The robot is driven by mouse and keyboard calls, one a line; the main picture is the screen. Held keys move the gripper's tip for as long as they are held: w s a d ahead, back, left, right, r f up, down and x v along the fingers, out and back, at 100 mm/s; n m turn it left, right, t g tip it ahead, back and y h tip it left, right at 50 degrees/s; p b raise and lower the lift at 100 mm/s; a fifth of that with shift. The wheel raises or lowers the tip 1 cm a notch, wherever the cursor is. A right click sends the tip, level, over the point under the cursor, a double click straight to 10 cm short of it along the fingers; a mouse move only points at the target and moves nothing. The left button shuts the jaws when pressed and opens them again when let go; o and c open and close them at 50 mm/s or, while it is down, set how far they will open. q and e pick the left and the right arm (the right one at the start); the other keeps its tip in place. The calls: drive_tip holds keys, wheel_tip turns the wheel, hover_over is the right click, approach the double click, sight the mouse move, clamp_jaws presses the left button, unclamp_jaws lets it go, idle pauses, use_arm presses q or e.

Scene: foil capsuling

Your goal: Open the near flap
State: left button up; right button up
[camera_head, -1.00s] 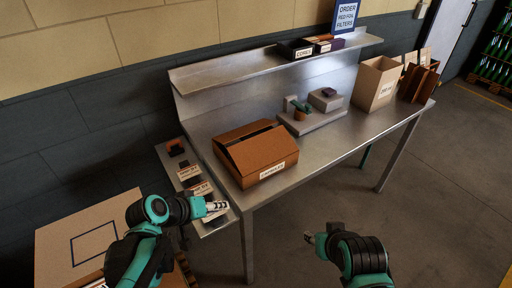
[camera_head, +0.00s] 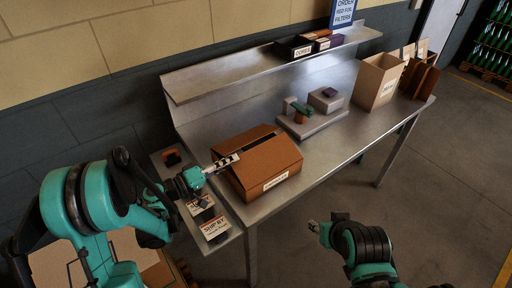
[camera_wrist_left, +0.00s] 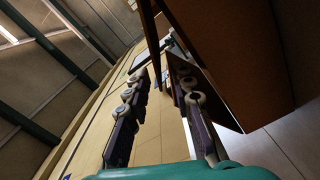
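A brown cardboard carton (camera_head: 258,165) with a white label on its front sits on the metal table. A dark gap runs across its top, and the near flap (camera_head: 272,160) slopes down toward its front edge. My left gripper (camera_head: 222,163) is at the carton's left end, close to its top edge. In the left wrist view, the left gripper (camera_wrist_left: 158,80) has its two fingers apart, and brown cardboard (camera_wrist_left: 245,55) shows beyond and right of them. I cannot tell whether they touch it. My right gripper (camera_head: 314,227) is in front of the table, away from the carton; its fingers are too small to judge.
A grey device (camera_head: 312,120) stands behind the carton on the metal table (camera_head: 335,150). A tall open box (camera_head: 376,82) is at the right end. A shelf (camera_head: 250,70) with small boxes runs along the back. A side tray (camera_head: 225,238) holds labelled packets.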

sight(250, 150)
use_arm(q)
drive_tip(key=b+x, duration=0.1)
drive_tip(key=x, duration=0.6)
drive_tip(key=shift+w+d, duration=0.2)
drive_tip(key=shift+w, duration=0.1)
drive_tip(key=shift+w+d+r+b, duration=0.1)
drive_tip(key=shift+w+d+b, duration=0.1)
drive_tip(key=shift+d+b, duration=0.1)
clamp_jaws()
